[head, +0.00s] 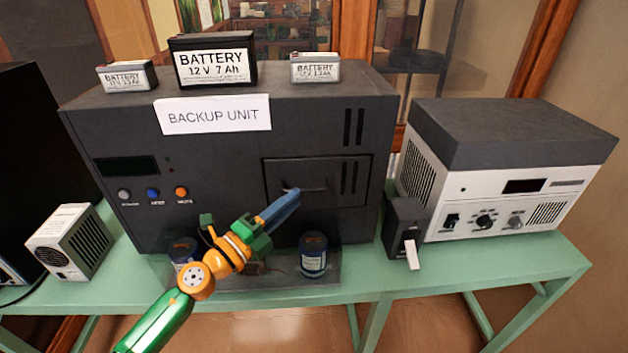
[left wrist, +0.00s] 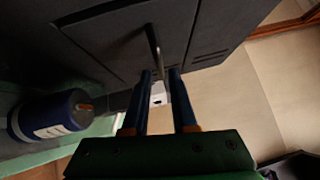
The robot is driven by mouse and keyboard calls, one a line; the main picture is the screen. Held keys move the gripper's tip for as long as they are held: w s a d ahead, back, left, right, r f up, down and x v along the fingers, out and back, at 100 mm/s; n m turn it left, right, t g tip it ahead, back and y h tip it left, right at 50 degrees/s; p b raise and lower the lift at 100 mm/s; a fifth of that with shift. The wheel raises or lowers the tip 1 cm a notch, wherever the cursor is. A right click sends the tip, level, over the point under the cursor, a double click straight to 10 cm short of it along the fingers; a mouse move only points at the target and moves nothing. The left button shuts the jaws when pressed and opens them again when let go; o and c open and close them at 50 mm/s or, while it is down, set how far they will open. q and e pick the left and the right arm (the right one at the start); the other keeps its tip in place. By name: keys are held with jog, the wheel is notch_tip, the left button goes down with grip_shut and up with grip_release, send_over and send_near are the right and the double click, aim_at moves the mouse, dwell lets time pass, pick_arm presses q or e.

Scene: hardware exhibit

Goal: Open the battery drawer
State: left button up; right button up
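The battery drawer (head: 316,173) is a dark panel with vent slots at the lower right of the backup unit (head: 225,160). Its front looks flush with the unit. A thin bar handle (head: 314,189) crosses the drawer front; it also shows in the left wrist view (left wrist: 152,45). My left gripper (head: 292,194) is at the left part of the handle. In the left wrist view its two blue fingers (left wrist: 161,74) stand apart, with the handle at their tips and a gap still visible between them. I cannot tell whether a finger touches it. My right gripper is not in view.
Batteries (head: 211,61) stand on top of the unit. A blue can (head: 313,256) stands on a clear tray below the drawer, another (head: 183,250) behind my left arm. A small black box (head: 403,230) and a white-fronted device (head: 490,170) are at right on the green table (head: 480,263).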

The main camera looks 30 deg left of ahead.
aim_at(303, 190)
pick_arm(q)
jog(key=x, duration=0.4)
jog(key=shift+w+p, duration=0.2)
jog(key=shift+p, duration=0.2)
jog(key=shift+w+d, duration=0.1)
jog(key=shift+w, duration=0.25)
jog(key=shift+s+r, duration=0.1)
jog(key=shift+s, duration=0.15)
grip_shut()
jog(key=shift+r, duration=0.1)
dwell(0.4)
